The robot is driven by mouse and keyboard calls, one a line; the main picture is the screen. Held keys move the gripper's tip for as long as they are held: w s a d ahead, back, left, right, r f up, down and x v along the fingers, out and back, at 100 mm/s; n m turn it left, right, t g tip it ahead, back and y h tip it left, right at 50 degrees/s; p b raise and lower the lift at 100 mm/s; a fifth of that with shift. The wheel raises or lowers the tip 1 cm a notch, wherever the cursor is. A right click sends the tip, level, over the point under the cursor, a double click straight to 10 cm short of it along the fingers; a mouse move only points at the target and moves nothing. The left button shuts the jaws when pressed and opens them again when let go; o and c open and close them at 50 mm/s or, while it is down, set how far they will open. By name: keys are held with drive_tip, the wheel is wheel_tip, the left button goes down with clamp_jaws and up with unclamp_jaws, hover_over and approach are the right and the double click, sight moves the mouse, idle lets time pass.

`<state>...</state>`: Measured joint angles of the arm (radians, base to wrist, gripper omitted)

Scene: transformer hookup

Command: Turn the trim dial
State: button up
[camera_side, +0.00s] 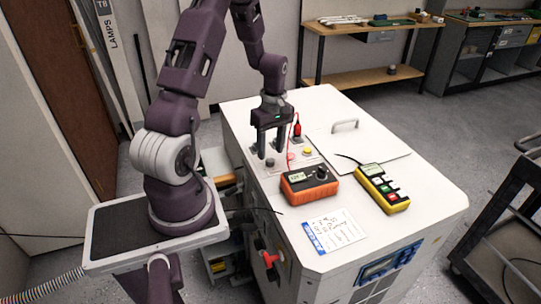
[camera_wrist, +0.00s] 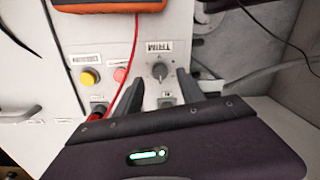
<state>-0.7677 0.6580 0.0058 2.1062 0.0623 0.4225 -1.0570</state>
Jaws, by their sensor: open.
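The trim dial (camera_wrist: 159,71) is a small dark knob on a grey panel, under a label reading TRIM, in the wrist view. My gripper (camera_wrist: 159,80) is open, with one dark finger to each side of the dial in that view. Gaps show between the fingers and the knob, and nothing is held. In the side view my gripper (camera_side: 270,152) points down over the left end of the control panel on the white cabinet (camera_side: 425,185). There the fingers partly hide the dial area, and their exact height above the panel is hard to tell.
A yellow button (camera_wrist: 90,77), a pink-red button (camera_wrist: 120,74) and a red lead (camera_wrist: 135,40) lie beside the dial. An orange meter (camera_side: 308,185), a yellow handheld device (camera_side: 382,188), a paper sheet (camera_side: 338,231) and a raised handle (camera_side: 345,125) are on the cabinet top.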

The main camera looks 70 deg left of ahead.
sight(270, 162)
drive_tip(key=shift+s+f, duration=0.1)
drive_tip(key=shift+f, duration=1.35)
clamp_jaws()
drive_tip(key=shift+m, duration=0.3)
drive_tip(key=m, duration=0.4)
drive_tip(key=shift+d+m, duration=0.15)
drive_tip(key=shift+m, duration=0.15)
drive_tip(key=m, duration=0.4)
drive_tip(key=shift+m+y, duration=0.3)
drive_tip(key=m, duration=0.5)
drive_tip(key=shift+m+t, duration=0.3)
drive_tip(key=shift+m, duration=2.1)
